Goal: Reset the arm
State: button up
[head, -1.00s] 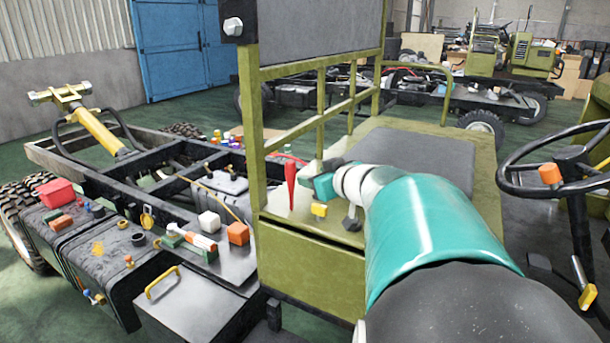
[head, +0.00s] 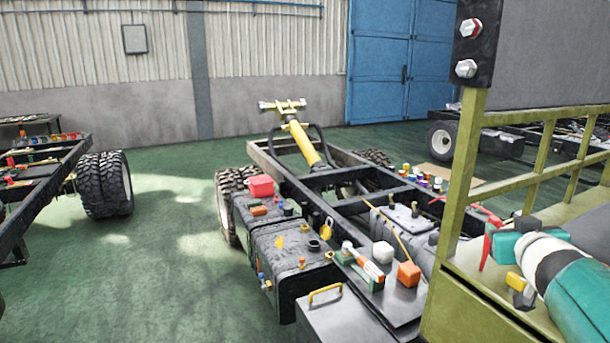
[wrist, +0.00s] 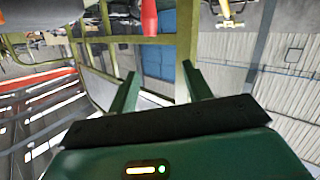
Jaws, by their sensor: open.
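My gripper (head: 497,222) is at the right of the head view, above the olive ledge (head: 470,262), at the end of my teal and white arm. In the wrist view my gripper (wrist: 160,82) shows two green fingers spread apart, with nothing held between them. A red tapered handle (head: 486,250) stands by the gripper in the head view. It also shows in the wrist view (wrist: 149,18), beyond the fingers and apart from them. A yellow block (head: 515,281) sits on the ledge below the arm.
The olive rail frame (head: 463,170) rises close beside my gripper. Left of it, the black chassis holds a red box (head: 261,186), an orange block (head: 408,274) and a white block (head: 382,252). Another chassis (head: 40,200) stands at far left. Green floor (head: 160,270) between them is clear.

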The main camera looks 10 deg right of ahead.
jog(key=s+a+f+g+y, duration=0.2)
jog(key=s+a+f, duration=0.3)
jog(key=a, duration=0.4)
jog(key=s+a+f+n+g+y, duration=0.1)
jog(key=s+a+f+g, duration=0.3)
jog(key=a, duration=0.5)
jog(key=s+a+f+n+g+y, duration=0.1)
jog(key=s+a+f, duration=0.4)
jog(key=a, duration=0.5)
jog(key=shift+s+f+g+y, duration=0.3)
jog(key=shift+s+g+y, duration=0.6)
jog(key=shift+s, duration=0.3)
jog(key=c, duration=0.3)
jog(key=shift+d, duration=0.2)
